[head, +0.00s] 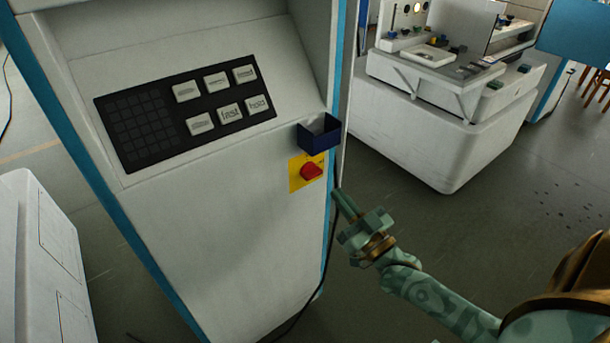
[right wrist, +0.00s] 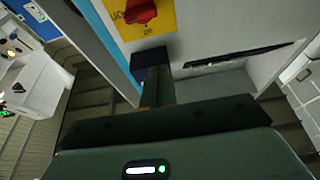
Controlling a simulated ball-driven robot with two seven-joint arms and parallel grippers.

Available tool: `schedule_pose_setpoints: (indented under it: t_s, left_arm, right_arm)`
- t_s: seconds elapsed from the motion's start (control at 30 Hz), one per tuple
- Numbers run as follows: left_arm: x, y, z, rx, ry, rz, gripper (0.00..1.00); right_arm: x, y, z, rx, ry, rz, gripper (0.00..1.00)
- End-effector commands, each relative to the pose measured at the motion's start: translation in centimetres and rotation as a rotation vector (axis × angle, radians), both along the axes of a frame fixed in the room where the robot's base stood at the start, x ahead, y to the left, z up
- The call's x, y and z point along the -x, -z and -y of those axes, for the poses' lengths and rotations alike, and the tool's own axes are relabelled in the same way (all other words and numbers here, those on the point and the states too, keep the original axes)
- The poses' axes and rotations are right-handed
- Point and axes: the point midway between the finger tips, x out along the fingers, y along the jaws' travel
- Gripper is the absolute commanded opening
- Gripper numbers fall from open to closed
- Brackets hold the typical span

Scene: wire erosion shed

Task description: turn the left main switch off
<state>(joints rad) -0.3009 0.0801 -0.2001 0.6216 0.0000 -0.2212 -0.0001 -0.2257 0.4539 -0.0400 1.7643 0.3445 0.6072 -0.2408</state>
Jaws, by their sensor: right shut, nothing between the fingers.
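A red rotary switch (head: 311,171) sits on a yellow plate (head: 295,180) on the front of a white cabinet, near its right edge. It is the only main switch I see. In the right wrist view the red knob (right wrist: 140,11) and yellow plate (right wrist: 164,20) are cut by the top edge, with small lettering on the plate. I cannot tell the knob's setting for sure. My right gripper (head: 341,198) is shut and empty, just right of and below the switch, apart from it. Its narrow fingers (right wrist: 157,90) also show in the right wrist view. My left gripper is out of view.
A small dark blue open box (head: 318,136) is fixed just above the switch. A dark keypad (head: 185,115) with pale keys is on the sloping panel. A black cable (head: 328,245) hangs along the cabinet's right edge. A white machine (head: 440,135) stands behind; floor between is clear.

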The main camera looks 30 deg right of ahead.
Motion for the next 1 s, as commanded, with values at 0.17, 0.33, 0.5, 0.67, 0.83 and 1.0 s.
schedule_pose_setpoints:
  t_s: [0.17,0.33,0.5,0.67,0.83,1.0]
  left_arm:
    - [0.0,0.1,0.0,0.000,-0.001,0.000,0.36]
    - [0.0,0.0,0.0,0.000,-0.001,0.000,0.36]
    - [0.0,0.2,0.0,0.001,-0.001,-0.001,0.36]
    - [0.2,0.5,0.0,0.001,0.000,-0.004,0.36]
    - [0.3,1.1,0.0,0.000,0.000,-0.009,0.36]
    - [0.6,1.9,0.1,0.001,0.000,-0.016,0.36]
  right_arm:
    - [0.0,0.0,0.1,-0.001,0.001,0.003,0.00]
    - [-0.1,-0.1,0.1,-0.001,0.001,0.003,0.00]
    - [-0.9,-0.3,0.0,-0.001,0.001,0.004,0.00]
    - [-3.4,-1.2,-0.2,0.000,0.000,0.005,0.00]
    - [-7.0,-2.4,-0.5,0.000,0.000,0.006,0.00]
    - [-9.7,-2.5,-0.8,0.000,-0.001,-0.002,0.00]
